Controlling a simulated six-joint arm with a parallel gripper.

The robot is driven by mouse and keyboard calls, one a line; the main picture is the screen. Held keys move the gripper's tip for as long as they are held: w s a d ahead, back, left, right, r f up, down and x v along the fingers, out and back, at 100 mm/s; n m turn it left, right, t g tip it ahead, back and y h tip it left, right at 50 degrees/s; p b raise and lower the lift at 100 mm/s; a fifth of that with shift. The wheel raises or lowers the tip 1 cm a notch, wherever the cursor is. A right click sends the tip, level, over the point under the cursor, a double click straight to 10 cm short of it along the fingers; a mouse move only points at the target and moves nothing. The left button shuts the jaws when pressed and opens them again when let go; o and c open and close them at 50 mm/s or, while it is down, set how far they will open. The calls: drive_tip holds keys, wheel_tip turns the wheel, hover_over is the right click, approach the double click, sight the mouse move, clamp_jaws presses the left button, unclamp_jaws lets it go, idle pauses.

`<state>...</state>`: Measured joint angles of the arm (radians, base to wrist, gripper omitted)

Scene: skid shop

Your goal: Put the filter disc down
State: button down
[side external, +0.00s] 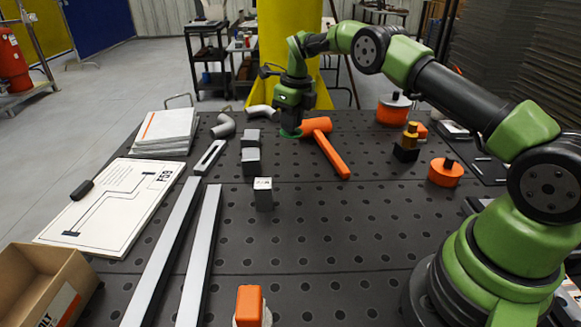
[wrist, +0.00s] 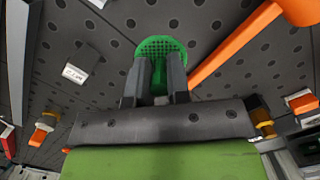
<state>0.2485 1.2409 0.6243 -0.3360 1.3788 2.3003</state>
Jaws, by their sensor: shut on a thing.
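The filter disc (wrist: 160,46) is green with a grid of small holes. My gripper (wrist: 160,70) is shut on it, with the two dark fingers side by side at its near edge in the wrist view. In the side external view my gripper (side external: 291,118) points down at the far part of the table, and the green disc (side external: 290,134) shows beneath it. The disc is at or just above the table top; I cannot tell whether it touches. The fingers hide part of the disc.
An orange mallet (side external: 334,157) lies close to the right of the disc. Several grey blocks (side external: 263,194) stand to the left and nearer. Grey pipe elbows (side external: 223,125) lie farther left.

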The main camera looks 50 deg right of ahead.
sight(289, 167)
wheel_tip(289, 167, down, 10)
drive_tip(key=shift+w+a+r, duration=0.1)
idle(0.4)
drive_tip(key=shift+f, duration=0.2)
drive_tip(key=c, duration=1.1)
unclamp_jaws()
